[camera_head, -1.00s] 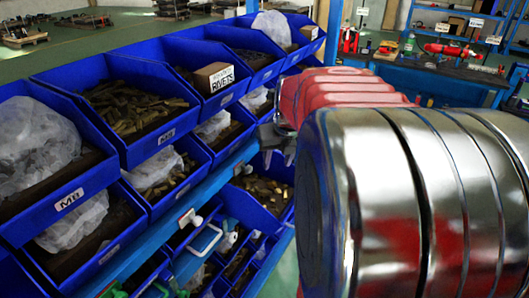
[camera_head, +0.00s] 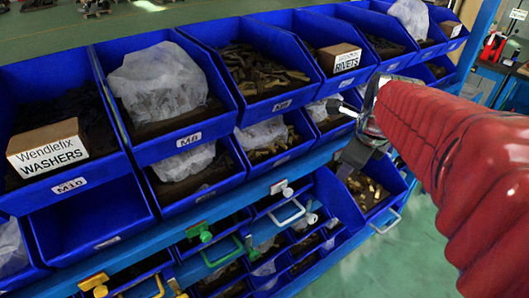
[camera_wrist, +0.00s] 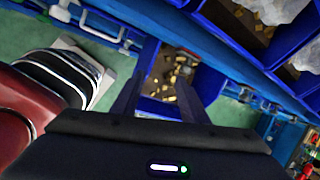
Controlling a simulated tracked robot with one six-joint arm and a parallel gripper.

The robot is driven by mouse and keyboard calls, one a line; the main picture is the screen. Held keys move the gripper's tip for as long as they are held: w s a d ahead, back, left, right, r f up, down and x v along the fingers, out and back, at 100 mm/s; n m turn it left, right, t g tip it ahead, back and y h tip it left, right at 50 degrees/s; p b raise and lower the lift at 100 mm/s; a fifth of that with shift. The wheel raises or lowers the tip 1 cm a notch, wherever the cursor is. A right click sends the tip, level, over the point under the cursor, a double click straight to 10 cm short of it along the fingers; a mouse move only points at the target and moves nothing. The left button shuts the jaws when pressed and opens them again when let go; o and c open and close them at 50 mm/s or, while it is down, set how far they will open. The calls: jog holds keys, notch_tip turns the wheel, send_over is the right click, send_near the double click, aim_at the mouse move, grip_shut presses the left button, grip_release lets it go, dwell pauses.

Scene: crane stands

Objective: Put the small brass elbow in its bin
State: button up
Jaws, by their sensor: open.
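My gripper (camera_head: 355,155) is beside the front of the blue bin rack in the head view, at the end of my red-sleeved arm. In the wrist view my gripper (camera_wrist: 160,85) has its two dark fingers spread apart, with nothing seen held between them. Beyond the fingertips is a blue bin of brass pieces (camera_wrist: 168,75). A lower bin with brass-coloured pieces (camera_head: 365,192) also shows just below my gripper in the head view. I cannot single out the small brass elbow among these pieces, and none of the visible labels names its bin.
Several blue bins stand in tiers, with bagged parts (camera_head: 165,82), a WASHERS box (camera_head: 48,148) and a RIVETS box (camera_head: 340,58). Small drawers with coloured handles (camera_head: 220,250) sit below. Green floor (camera_head: 400,255) is open at the lower right.

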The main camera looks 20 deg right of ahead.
jog(key=s+a+n, duration=0.5)
jog(key=a+n, duration=0.4)
jog(key=n, duration=0.5)
jog(key=s+a+f+n+t+y, duration=0.1)
jog(key=s+a+n, duration=0.5)
jog(key=n, duration=0.8)
jog(key=shift+a+n, duration=0.4)
jog(key=shift+a, duration=0.95)
